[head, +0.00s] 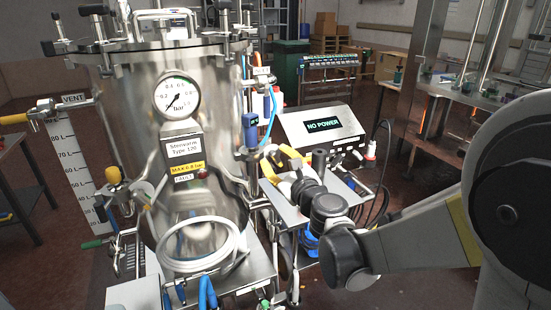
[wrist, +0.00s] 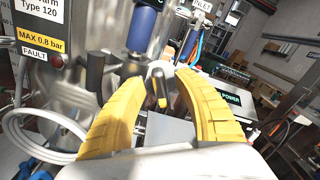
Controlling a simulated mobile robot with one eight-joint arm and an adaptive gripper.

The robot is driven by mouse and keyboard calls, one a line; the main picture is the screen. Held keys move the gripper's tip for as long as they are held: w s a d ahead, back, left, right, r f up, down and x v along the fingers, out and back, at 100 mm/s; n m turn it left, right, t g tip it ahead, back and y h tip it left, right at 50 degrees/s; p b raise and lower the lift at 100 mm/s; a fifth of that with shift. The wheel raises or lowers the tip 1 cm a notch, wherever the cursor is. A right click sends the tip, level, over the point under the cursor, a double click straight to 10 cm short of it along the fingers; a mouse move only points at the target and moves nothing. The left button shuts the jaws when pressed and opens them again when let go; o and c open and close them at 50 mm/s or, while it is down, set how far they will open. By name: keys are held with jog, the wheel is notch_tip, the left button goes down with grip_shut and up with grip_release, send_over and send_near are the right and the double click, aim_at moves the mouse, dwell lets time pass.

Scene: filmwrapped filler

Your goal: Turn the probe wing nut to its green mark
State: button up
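My gripper (head: 277,166) is at the right side of the steel tank (head: 130,110), in front of the blue cylindrical fitting. In the wrist view my gripper (wrist: 161,80) has its two curved yellow fingers spread apart. A small grey and yellow part (wrist: 160,87), which may be the probe wing nut, shows between the fingertips. A gap shows on both sides of it, and I cannot tell its depth from the fingers. In the head view my fingers seem to hide that spot. I cannot make out a green mark on it.
A blue cylindrical fitting (head: 250,130) stands above my gripper, also in the wrist view (wrist: 144,20). A control box reading NO POWER (head: 322,127) is to the right. A dark knob (wrist: 95,70) is left of my fingers.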

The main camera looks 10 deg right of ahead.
jog(key=v, duration=1.2)
jog(key=s+a+f+n+g+y, duration=0.1)
jog(key=s+a+f+n+g, duration=0.2)
jog(key=n, duration=0.4)
jog(key=s+a+n+g, duration=0.15)
jog(key=s+n, duration=0.25)
jog(key=n, duration=0.4)
jog(key=s+d+f+n+g+h, duration=0.5)
jog(key=s+d+f+n, duration=0.1)
jog(key=s+d+n, duration=0.4)
jog(key=s+n, duration=0.1)
jog(key=s, duration=0.1)
jog(key=shift+s+f+n+g+h, duration=0.25)
jog(key=shift+s+n+g+h, duration=0.1)
jog(key=shift+n+h, duration=0.05)
jog(key=shift+d, duration=0.15)
